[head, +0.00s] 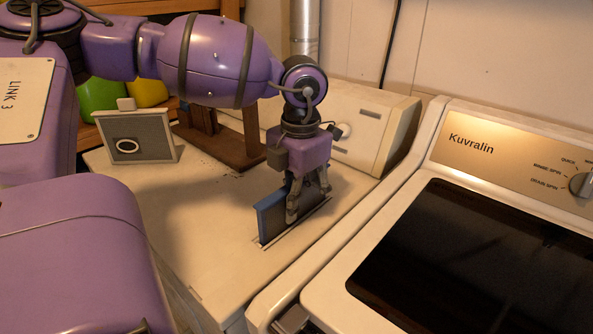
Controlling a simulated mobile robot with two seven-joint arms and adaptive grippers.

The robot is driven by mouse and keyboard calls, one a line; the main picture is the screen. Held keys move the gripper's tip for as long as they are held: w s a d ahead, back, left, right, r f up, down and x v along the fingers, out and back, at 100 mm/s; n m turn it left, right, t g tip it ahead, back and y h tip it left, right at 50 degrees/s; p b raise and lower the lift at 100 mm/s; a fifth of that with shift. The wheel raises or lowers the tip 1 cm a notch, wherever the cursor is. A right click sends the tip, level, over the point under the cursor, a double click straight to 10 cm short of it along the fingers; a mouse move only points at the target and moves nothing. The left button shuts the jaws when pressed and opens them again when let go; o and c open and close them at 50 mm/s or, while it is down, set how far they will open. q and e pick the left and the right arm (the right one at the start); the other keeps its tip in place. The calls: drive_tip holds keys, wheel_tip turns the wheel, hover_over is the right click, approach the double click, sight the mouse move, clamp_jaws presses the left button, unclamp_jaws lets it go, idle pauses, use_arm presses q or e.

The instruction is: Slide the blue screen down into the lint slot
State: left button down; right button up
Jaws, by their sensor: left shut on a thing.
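The blue screen (270,217) stands upright in the middle of the view, its lower edge at the lint slot (292,229) in the top of the cream machine. Part of the screen stands above the slot's rim; how deep it sits inside is hidden. My left gripper (308,200) points down from above and is shut on the blue screen, its fingers covering the screen's middle and far part. My right gripper is not in view.
A grey framed screen (138,140) with a ring stands at the back left. A brown wooden stand (225,148) is behind the gripper. The Kuvralin machine (470,240) stands close on the right. The cream top (195,215) left of the slot is clear.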

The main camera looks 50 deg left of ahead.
use_arm(q)
drive_tip(key=shift+f+b, duration=0.35)
drive_tip(key=shift+f, duration=0.4)
drive_tip(key=c, duration=1.2)
unclamp_jaws()
drive_tip(key=shift+o, duration=0.2)
drive_tip(key=r, duration=1.2)
drive_tip(key=shift+d, duration=0.25)
drive_tip(key=shift+r, duration=0.1)
